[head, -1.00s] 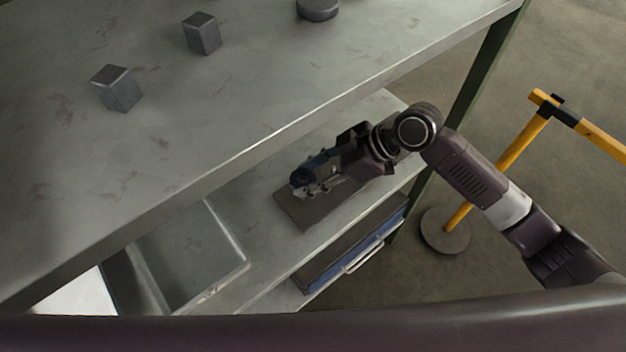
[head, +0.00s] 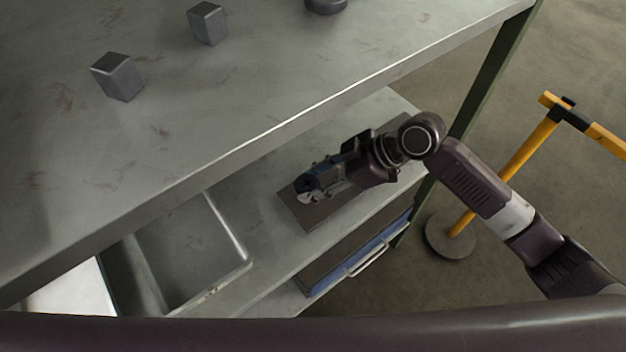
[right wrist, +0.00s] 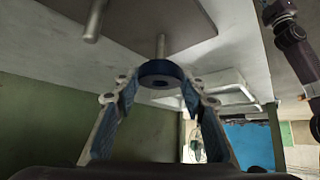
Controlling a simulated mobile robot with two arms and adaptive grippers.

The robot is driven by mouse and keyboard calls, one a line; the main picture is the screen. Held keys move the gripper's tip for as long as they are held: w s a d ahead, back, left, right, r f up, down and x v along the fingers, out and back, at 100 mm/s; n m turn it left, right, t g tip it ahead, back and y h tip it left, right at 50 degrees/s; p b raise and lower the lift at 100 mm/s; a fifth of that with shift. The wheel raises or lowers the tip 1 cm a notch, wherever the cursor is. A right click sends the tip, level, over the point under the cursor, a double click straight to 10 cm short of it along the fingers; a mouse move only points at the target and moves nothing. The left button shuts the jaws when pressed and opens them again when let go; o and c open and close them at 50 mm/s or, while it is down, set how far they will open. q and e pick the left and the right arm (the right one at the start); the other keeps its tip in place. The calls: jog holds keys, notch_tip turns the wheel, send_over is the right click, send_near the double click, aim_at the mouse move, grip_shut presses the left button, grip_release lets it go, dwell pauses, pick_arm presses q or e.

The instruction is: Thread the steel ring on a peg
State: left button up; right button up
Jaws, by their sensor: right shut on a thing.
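My right gripper (head: 318,186) is over a dark base plate (head: 305,217) on the lower shelf. In the right wrist view its two fingertips (right wrist: 160,84) are closed on a dark blue-grey steel ring (right wrist: 160,69), one on each side. The same plate (right wrist: 190,22) fills the top of that view, with two metal pegs on it. One peg (right wrist: 161,46) lines up with the ring, and its end is hidden by the ring. I cannot tell whether it enters the hole. The other peg (right wrist: 95,20) is to the left, apart from the ring. My left gripper is out of view.
The upper bench top (head: 240,90) overhangs the shelf, with two grey blocks (head: 117,76) (head: 206,23) and a dark round piece (head: 326,4) on it. A metal tray (head: 190,250) lies left of the plate. A yellow barrier post (head: 505,175) stands at right.

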jog(key=o, duration=1.6)
jog(key=shift+c, duration=0.2)
jog(key=v, duration=1.2)
